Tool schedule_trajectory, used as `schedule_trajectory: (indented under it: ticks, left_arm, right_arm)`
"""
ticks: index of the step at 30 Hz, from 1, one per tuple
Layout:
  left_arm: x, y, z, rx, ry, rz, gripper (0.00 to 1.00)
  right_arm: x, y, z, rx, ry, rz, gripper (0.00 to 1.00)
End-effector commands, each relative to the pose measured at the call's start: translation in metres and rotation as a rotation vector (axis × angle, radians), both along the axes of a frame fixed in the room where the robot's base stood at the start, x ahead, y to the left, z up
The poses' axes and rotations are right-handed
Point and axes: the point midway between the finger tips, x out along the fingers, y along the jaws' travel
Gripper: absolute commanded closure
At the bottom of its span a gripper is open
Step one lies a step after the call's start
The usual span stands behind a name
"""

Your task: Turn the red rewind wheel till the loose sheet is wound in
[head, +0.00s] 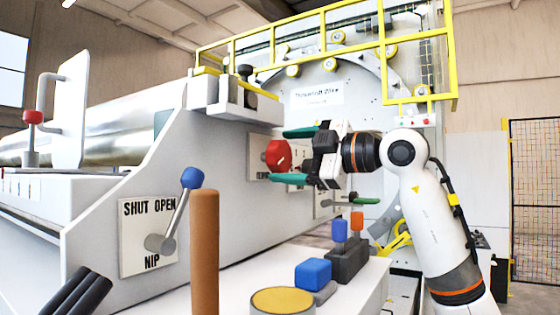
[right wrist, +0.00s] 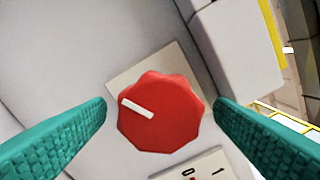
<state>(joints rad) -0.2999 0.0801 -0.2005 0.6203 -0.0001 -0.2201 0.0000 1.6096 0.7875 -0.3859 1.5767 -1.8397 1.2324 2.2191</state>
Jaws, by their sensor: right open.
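A red scalloped knob (head: 277,155) with a white pointer mark sits on a pale plate on the machine's side wall. In the right wrist view the red knob (right wrist: 162,112) is centred, its mark towards the upper left. My right gripper (head: 279,155) is open, with its green fingers on either side of the knob. In the right wrist view gaps show between the fingers and the knob. The plate's lettering is partly hidden, so I cannot tell whether this knob is the rewind wheel. I cannot make out a loose sheet. My left gripper is not in view.
A blue-tipped lever (head: 191,180) stands on the SHUT OPEN NIP plate (head: 136,248). A brown upright post (head: 204,250) is in front. A blue block (head: 313,272) and small levers (head: 340,230) stand on the ledge below my right arm. A shiny metal roll (head: 110,135) lies at left.

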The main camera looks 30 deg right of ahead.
Motion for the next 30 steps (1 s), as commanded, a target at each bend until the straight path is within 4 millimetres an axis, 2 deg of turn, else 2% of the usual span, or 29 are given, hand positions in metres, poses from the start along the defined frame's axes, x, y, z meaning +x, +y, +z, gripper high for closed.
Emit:
schedule_trajectory:
  ticks: [1, 6, 12, 18, 30]
  left_arm:
    - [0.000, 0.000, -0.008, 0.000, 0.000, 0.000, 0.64]
    - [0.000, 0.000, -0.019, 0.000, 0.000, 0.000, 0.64]
    - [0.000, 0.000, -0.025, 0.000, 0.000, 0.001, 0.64]
    - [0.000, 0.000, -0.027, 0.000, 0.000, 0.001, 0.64]
    - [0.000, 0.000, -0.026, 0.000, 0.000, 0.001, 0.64]
  right_arm:
    - [-0.010, -0.007, -0.003, 0.001, -0.004, -0.003, 0.23]
    - [-0.042, -0.026, -0.003, 0.001, -0.002, -0.004, 0.23]
    - [-0.070, -0.042, -0.001, 0.002, -0.003, -0.003, 0.23]
    - [-0.080, -0.048, -0.001, 0.001, 0.000, -0.001, 0.23]
    - [-0.081, -0.048, 0.000, 0.001, 0.000, -0.001, 0.23]
